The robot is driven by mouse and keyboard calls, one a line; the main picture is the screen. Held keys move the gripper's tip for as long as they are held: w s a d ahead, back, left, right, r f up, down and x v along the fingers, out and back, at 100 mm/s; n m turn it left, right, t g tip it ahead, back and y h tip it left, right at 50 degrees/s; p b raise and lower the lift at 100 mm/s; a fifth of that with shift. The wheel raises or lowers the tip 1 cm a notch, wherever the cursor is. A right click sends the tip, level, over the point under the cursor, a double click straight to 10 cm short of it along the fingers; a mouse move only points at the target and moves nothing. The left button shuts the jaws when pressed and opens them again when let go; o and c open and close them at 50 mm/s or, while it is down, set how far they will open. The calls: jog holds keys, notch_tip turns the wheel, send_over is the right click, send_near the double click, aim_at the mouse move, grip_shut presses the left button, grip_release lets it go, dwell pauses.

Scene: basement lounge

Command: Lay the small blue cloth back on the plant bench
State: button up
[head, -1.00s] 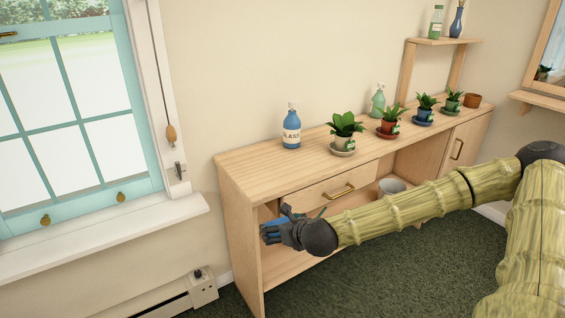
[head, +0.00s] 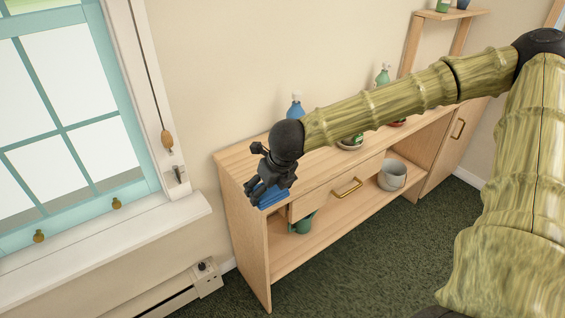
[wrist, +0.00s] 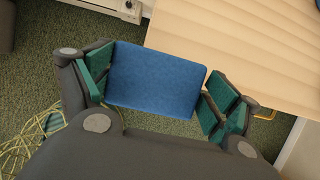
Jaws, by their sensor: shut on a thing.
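The small blue cloth (head: 273,198) is held in my gripper (head: 260,188), at the left front edge of the plant bench (head: 236,160). In the wrist view the cloth (wrist: 155,75) looks like a flat folded rectangle between the green-padded fingers of my gripper (wrist: 158,88). Part of it overlaps the bench top (wrist: 240,45) there, and part shows over the carpet. I cannot tell whether the cloth touches the bench. My gripper points down, and my arm crosses in front of much of the bench top.
A blue spray bottle (head: 296,106) and a green one (head: 383,76) stand toward the back of the bench. A potted plant (head: 350,141) is partly hidden by my arm. A grey pot (head: 392,175) and a green watering can (head: 303,223) sit on the lower shelf. The bench top's left end looks clear.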

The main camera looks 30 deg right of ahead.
jog(key=shift+w+d+r, duration=0.1)
jog(key=shift+w+r, duration=0.1)
jog(key=shift+w, duration=0.05)
jog(key=w+d+p, duration=0.1)
jog(key=w+d, duration=0.2)
jog(key=d, duration=0.1)
jog(key=w+d+f, duration=0.1)
jog(key=w+d, duration=0.2)
jog(key=d, duration=0.1)
jog(key=w+d+p, duration=0.1)
jog(key=w+d, duration=0.2)
jog(key=d, duration=0.1)
jog(key=shift+d+f+p, duration=0.2)
jog(key=shift+d+p, duration=0.15)
jog(key=shift+f, duration=1.75)
jog(key=o, duration=0.8)
jog(key=shift+v, duration=6)
